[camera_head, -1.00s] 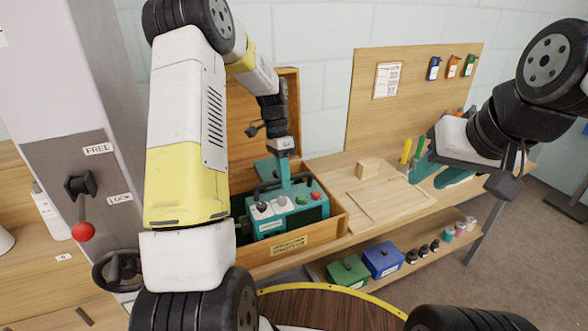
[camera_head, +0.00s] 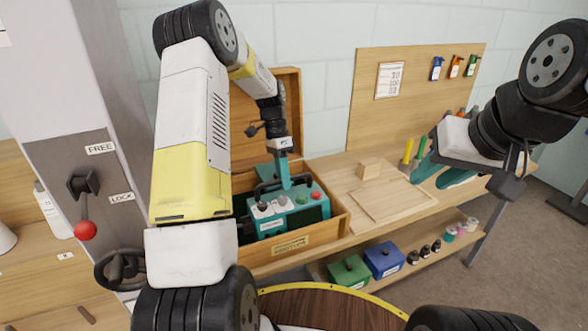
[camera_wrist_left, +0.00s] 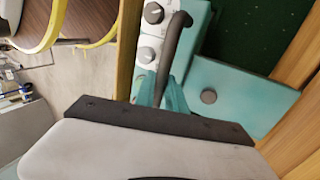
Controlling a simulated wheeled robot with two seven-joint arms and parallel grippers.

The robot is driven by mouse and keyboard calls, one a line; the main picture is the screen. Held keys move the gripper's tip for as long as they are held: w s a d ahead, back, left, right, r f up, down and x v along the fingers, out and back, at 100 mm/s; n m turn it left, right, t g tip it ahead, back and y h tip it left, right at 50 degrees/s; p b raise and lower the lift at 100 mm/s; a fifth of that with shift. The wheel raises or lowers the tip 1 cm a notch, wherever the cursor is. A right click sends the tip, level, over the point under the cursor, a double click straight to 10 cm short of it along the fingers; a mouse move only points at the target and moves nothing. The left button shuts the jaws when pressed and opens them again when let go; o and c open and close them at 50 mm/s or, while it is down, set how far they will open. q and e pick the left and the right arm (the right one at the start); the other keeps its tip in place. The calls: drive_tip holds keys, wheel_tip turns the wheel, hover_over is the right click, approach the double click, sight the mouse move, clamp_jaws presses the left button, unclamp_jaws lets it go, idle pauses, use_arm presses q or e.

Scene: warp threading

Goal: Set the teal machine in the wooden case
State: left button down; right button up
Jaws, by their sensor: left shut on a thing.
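The teal machine (camera_head: 287,212) is inside the open wooden case (camera_head: 325,236), within its walls, with dark green lining showing at its right end. It has a white panel with knobs, and red and green buttons. Whether it rests on the case floor is hidden. My left gripper (camera_head: 284,181) is shut on the machine's dark handle (camera_head: 260,188). In the left wrist view the teal fingers (camera_wrist_left: 164,92) close around the dark handle (camera_wrist_left: 175,45). My right gripper (camera_head: 445,172) is over the right of the bench, away from the case; its teal fingers appear apart.
The case lid (camera_head: 262,110) stands open behind. A green box (camera_head: 349,271) and a blue box (camera_head: 384,259) sit on the lower shelf. A red-knobbed lever (camera_head: 85,229) is at the left.

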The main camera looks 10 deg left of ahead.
use_arm(q)
drive_tip(key=shift+f, duration=0.15)
idle(0.8)
drive_tip(key=c, duration=1.3)
unclamp_jaws()
drive_tip(key=v, duration=0.8)
drive_tip(key=s+d+r+n+t+y, duration=0.1)
drive_tip(key=s+d+r+n+t, duration=0.15)
drive_tip(key=s+r, duration=0.65)
drive_tip(key=s+d+r+n+t, duration=0.1)
drive_tip(key=s+r+n+t, duration=0.2)
drive_tip(key=s, duration=0.6)
drive_tip(key=s+r+n+t, duration=0.3)
drive_tip(key=s+n+t, duration=0.1)
drive_tip(key=s, duration=0.5)
drive_tip(key=shift+d+n+h, duration=0.3)
drive_tip(key=shift+d+n, duration=0.1)
drive_tip(key=shift+n, duration=0.15)
